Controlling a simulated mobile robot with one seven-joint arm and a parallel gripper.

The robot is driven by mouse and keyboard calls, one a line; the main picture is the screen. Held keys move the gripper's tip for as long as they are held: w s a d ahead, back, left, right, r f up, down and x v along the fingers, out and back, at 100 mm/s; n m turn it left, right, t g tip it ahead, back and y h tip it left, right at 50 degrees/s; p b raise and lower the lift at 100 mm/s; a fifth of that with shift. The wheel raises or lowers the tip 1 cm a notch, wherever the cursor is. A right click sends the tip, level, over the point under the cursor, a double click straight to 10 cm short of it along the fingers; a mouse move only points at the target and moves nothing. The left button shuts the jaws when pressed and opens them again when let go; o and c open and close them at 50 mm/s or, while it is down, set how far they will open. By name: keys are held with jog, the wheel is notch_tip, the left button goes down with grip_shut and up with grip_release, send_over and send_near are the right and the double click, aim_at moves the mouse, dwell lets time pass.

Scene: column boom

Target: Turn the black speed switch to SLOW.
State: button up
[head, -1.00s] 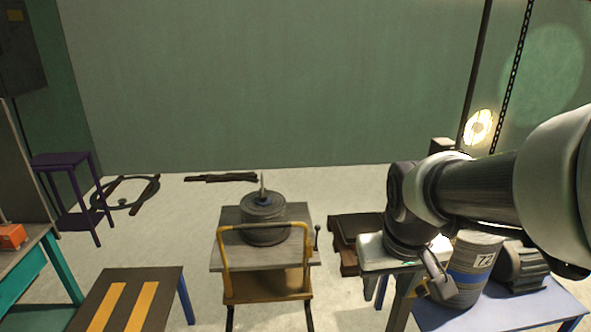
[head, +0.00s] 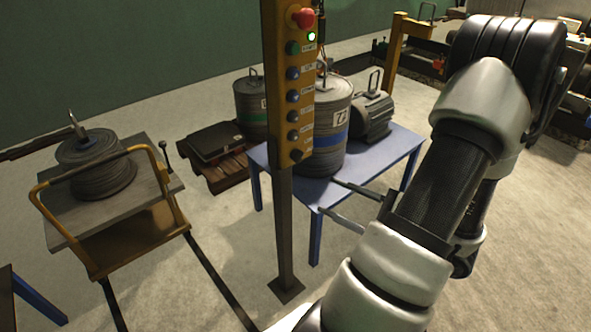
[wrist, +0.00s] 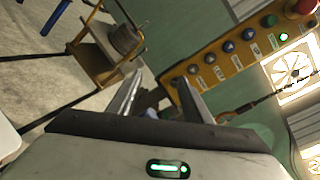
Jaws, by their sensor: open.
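The black speed switch (head: 296,155) is the lowest control on a yellow button panel (head: 283,150) on a post in the head view. Its setting and label are too small to read. In the wrist view the panel (wrist: 235,62) runs diagonally at upper right, and the switch (wrist: 175,82) shows at its lower-left end, close by the right fingertip. My gripper (head: 327,196) is open and empty. In the head view its fingers appear just right of the post and lower than the switch. In the wrist view the gripper (wrist: 158,75) has its two fingers spread; I see no contact with the switch.
A red mushroom button (head: 302,17), a lit green lamp (head: 311,36), a green button and several blue buttons sit above the switch. A blue table (head: 385,160) with drums stands behind the post. A cart (head: 150,215) with a cable reel is at left.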

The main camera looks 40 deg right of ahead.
jog(key=s+d+f+m+t+h, duration=0.1)
jog(key=s+d+f+m+h, duration=0.15)
jog(key=d+h, duration=0.2)
jog(key=b, duration=0.1)
send_near(301, 159)
jog(key=shift+y, duration=0.35)
jog(key=w, duration=0.7)
jog(key=shift+w+a, duration=0.1)
jog(key=shift+w, duration=0.25)
jog(key=c, duration=1.1)
jog(key=shift+o, duration=0.2)
